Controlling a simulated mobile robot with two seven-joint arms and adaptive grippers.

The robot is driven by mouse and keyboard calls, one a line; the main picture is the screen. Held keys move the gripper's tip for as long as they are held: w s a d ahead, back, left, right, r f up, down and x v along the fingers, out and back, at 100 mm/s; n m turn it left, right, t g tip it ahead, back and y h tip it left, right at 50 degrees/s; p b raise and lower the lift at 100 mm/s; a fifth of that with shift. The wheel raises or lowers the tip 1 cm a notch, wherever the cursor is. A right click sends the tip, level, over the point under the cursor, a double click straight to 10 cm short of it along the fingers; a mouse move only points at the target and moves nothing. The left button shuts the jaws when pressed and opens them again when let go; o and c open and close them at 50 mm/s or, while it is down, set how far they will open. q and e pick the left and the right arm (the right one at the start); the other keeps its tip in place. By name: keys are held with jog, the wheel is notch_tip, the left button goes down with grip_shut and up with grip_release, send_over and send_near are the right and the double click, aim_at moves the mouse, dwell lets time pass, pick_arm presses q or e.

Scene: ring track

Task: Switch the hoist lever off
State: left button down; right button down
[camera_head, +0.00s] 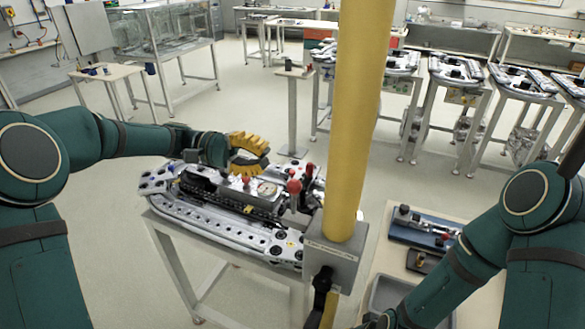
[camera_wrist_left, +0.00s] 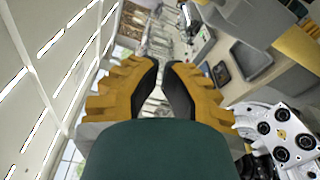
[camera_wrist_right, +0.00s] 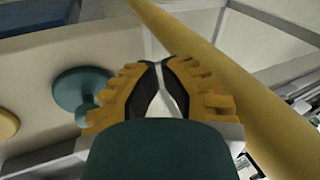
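The hoist lever appears to be the black handle (camera_head: 321,286) low on the front of a grey box (camera_head: 337,250) on the yellow pole (camera_head: 358,120). It points down and its lower part shows against yellow. My left gripper (camera_head: 266,158) hangs over the silver machine, well left of the lever, open and empty; its parted fingers also show in the left wrist view (camera_wrist_left: 162,66).
A silver machine unit (camera_head: 225,215) with red knobs stands on a stand left of the pole. A bench (camera_head: 440,205) with a blue tray (camera_head: 424,230) and a grey bin (camera_head: 392,295) is at right, under my right arm. Open floor (camera_head: 100,200) lies left.

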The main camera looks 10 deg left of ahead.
aim_at(293, 197)
jog(key=shift+r+p, duration=0.3)
jog(key=shift+r, duration=0.3)
pick_arm(q)
jog(key=s+d, duration=0.5)
jog(key=d, duration=0.3)
jog(key=shift+r, duration=0.3)
jog(key=shift+s+a+r, duration=0.1)
jog(key=shift+s+a, duration=0.05)
jog(key=shift+s, duration=0.1)
pick_arm(e)
jog(key=shift+s+a+f, duration=0.1)
jog(key=shift+s+f, duration=0.1)
jog(key=shift+f, duration=0.05)
